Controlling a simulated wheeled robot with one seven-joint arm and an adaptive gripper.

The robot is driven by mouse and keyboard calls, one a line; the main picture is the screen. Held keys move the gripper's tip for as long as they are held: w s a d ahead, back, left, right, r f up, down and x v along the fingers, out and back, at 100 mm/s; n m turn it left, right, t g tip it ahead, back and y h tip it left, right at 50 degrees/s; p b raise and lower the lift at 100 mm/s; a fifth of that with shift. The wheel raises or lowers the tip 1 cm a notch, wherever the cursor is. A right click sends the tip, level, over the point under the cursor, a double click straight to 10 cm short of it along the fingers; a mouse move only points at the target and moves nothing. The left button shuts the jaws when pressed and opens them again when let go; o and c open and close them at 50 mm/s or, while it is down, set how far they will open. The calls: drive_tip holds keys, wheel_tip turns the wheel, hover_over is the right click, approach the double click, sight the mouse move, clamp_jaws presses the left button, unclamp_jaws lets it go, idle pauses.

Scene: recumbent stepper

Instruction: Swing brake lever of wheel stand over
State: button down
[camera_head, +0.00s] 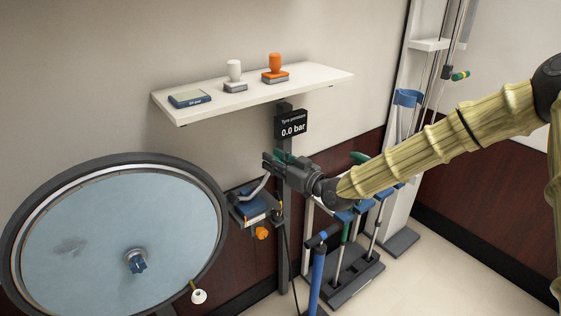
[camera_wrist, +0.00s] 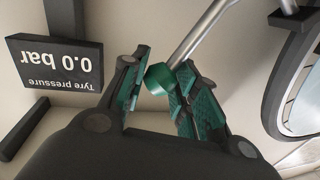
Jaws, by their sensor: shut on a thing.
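The lever is a grey metal rod (camera_wrist: 203,30) with a green end cap (camera_wrist: 158,78), seen in the wrist view. In the head view the grey lever (camera_head: 258,187) rises, slightly curved, from near a blue and dark unit beside the wheel. My gripper (camera_head: 274,161) is at the lever's upper end. In the wrist view my gripper (camera_wrist: 163,66) has its green-padded fingers on both sides of the cap, shut on it. The lever's foot is hard to make out. The wheel (camera_head: 100,235) with a light blue disc stands at the left.
A dark post carries a pressure display (camera_head: 291,126) reading 0.0 bar, close to my gripper. A white shelf (camera_head: 320,83) with stamp-like items is above. An orange knob (camera_head: 262,233) sits below the blue unit. A rack (camera_head: 352,280) with several sticks stands at the right.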

drive_tip(key=shift+s+a+r+n+b, duration=0.4)
drive_tip(key=shift+s+a+n, duration=0.1)
drive_tip(key=shift+a+n, duration=0.25)
drive_tip(key=s+a+r+n+h+b, duration=0.1)
drive_tip(key=s+a+n+b, duration=0.3)
drive_tip(key=a+n, duration=0.1)
drive_tip(key=shift+s+a+r+n+g, duration=0.25)
drive_tip(key=shift+a+r+n+g, duration=0.1)
drive_tip(key=shift+a, duration=0.15)
